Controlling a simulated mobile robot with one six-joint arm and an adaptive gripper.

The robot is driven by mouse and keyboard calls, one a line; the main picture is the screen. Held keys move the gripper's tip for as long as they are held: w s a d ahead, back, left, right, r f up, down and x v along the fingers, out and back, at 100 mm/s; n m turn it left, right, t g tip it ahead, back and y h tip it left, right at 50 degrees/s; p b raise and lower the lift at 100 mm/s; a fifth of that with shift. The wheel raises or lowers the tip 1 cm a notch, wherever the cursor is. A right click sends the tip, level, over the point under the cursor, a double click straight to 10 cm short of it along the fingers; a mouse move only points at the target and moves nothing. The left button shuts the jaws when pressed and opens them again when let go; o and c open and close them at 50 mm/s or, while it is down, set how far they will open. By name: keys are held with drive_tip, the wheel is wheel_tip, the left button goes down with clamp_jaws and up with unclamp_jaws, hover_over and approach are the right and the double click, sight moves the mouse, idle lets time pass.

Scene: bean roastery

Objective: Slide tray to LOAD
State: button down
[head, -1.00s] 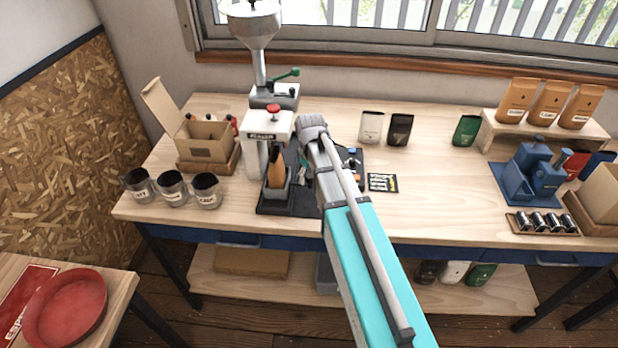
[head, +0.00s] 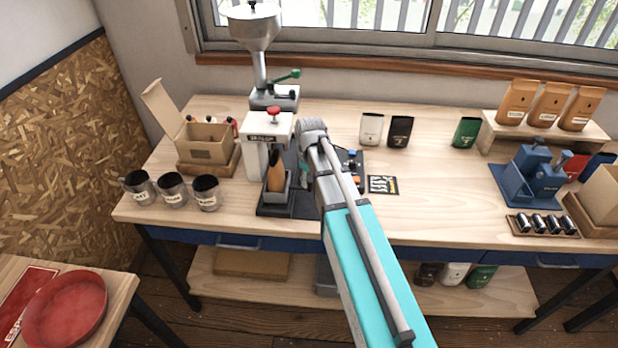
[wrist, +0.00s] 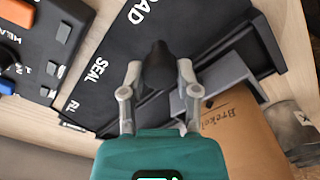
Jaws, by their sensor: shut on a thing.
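A dark knob (wrist: 157,73) stands between my fingertips. My gripper (wrist: 159,66) is shut on this knob. The black track board (wrist: 110,65) shows SEAL, part of LOAD and a cut-off third label. In the head view, the grey tray (head: 279,194) holds the brown bag (head: 276,170) upright in front of the white sealer (head: 268,130). My arm hides much of the board and the knob there.
Several labelled mugs (head: 173,191) stand to the left, below an open carton (head: 205,142). A control panel with buttons (wrist: 45,45) lies beside the track. A card (head: 383,185) and upright pouches (head: 400,130) are to the right. The bench's right middle is bare.

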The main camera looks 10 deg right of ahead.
drive_tip(key=shift+s+a, duration=0.2)
drive_tip(key=shift+s, duration=0.45)
drive_tip(key=shift+s+a, duration=0.2)
drive_tip(key=shift+s, duration=0.4)
drive_tip(key=shift+c, duration=1.6)
unclamp_jaws()
drive_tip(key=shift+s, duration=0.1)
drive_tip(key=shift+r, duration=0.15)
